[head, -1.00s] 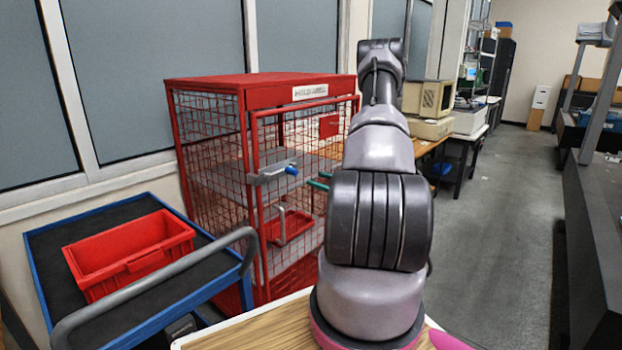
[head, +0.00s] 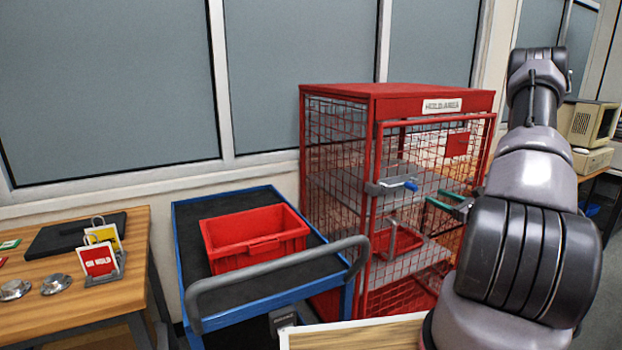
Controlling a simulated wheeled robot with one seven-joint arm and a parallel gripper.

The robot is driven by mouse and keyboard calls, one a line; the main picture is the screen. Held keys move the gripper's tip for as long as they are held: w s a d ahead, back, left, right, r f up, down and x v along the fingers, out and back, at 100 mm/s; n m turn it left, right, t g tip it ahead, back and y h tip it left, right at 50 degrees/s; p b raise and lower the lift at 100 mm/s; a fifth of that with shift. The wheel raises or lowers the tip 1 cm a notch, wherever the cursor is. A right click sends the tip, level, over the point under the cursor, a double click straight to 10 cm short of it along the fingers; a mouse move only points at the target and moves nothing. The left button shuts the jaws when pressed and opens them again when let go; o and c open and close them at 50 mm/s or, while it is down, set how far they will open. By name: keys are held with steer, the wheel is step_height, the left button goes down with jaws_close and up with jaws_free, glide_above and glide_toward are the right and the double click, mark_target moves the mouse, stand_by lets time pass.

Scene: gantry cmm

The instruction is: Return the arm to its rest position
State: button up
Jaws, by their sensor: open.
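My arm (head: 525,200) stands on the right side of the head view, rising from its base at the bottom and reaching up and away. Its upper links fold toward the far side at the top right.
A red mesh cage marked as a hold area (head: 385,90) stands behind and left of my arm, its door closed. A blue cart (head: 187,245) with a grey handle carries a red bin (head: 255,258). A wooden table (head: 60,308) at the left holds a red "on hold" card (head: 97,260) and small metal items. A beige computer (head: 588,124) is at the far right.

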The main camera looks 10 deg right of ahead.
steer(key=s+a+r+n+g+y, duration=0.35)
steer(key=a+r+n+g, duration=0.3)
steer(key=a+r, duration=0.45)
steer(key=s+a+r+n+g+y, duration=0.2)
steer(key=s+a+r+n+g, duration=0.45)
steer(key=a, duration=0.65)
steer(key=s+a+r+n+t+h, duration=0.1)
steer(key=s+r+n+h, duration=0.4)
steer(key=s+r, duration=0.2)
steer(key=s+a+r+n+t+h, duration=0.1)
steer(key=s+r+n+h, duration=0.4)
steer(key=s, duration=0.5)
step_height(320, 180, up, 2)
steer(key=shift+s+a+r+n+t, duration=0.1)
steer(key=shift+s+a+n+t, duration=0.2)
steer(key=shift+n+t, duration=0.5)
steer(key=shift+w, duration=0.1)
